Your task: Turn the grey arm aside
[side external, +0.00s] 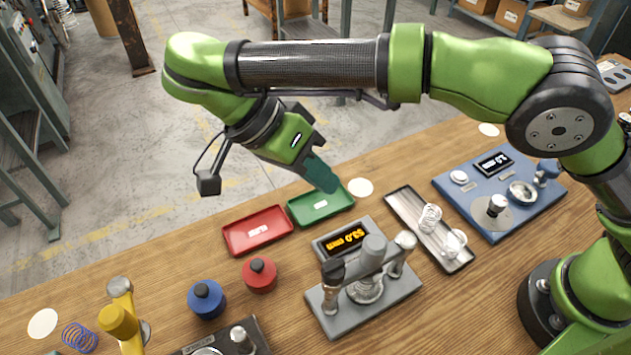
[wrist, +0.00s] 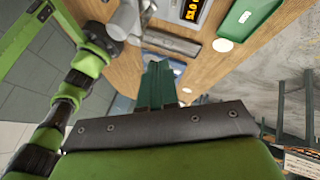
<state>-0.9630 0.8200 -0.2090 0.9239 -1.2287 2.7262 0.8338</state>
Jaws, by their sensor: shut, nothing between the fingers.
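The grey arm (side external: 353,267) is a short bar on a grey gauge (side external: 378,305) at the front middle of the bench in the side view. It spans from a dark knob at its left to a pale knob at its right, above a round upright part. My gripper (side external: 324,179) hangs above the green tray (side external: 321,205), behind and above the gauge, apart from the arm. Its teal fingers are together and empty. In the wrist view the fingers (wrist: 157,78) point at the bench, with part of the gauge's lit display (wrist: 192,10) at the top edge.
A red tray (side external: 259,231), a red pot (side external: 259,274) and a blue pot (side external: 206,299) stand left of the gauge. A long tray with coils (side external: 407,203) lies to its right, then a blue station (side external: 457,200). A yellow-knobbed lever (side external: 119,322) stands front left.

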